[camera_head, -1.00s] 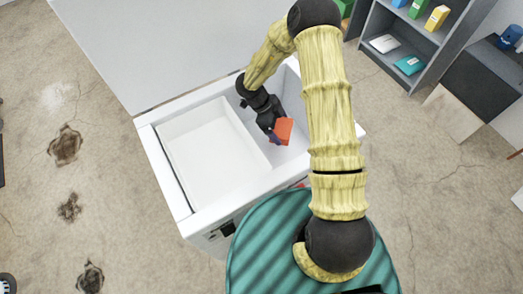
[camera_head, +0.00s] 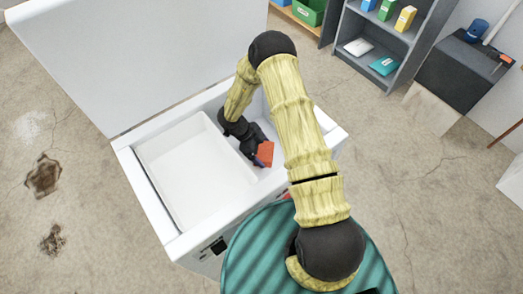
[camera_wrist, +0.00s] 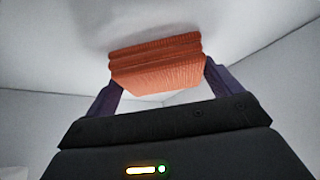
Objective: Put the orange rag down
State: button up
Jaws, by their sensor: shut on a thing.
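The orange rag (camera_head: 265,153) is a small folded block inside the right part of an open white chest (camera_head: 127,152). My gripper (camera_head: 262,160) is shut on it. In the wrist view the rag (camera_wrist: 155,66) sits between the two dark purple fingertips of my gripper (camera_wrist: 157,75), its folded layers showing. Pale walls of the chest surround it there. I cannot tell whether the rag touches the chest's floor or wall.
A white tray (camera_head: 185,175) fills the left part of the chest and looks empty. The chest's raised lid (camera_head: 140,55) stands behind. A grey shelf (camera_head: 365,68) with boxes and packets is at the upper right. The concrete floor is mostly clear.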

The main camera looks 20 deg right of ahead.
jog(key=o, duration=0.8)
jog(key=shift+r, duration=0.1)
jog(key=p+v, duration=0.1)
jog(key=v, duration=0.6)
jog(key=shift+r, duration=0.25)
jog(key=shift+a, duration=0.1)
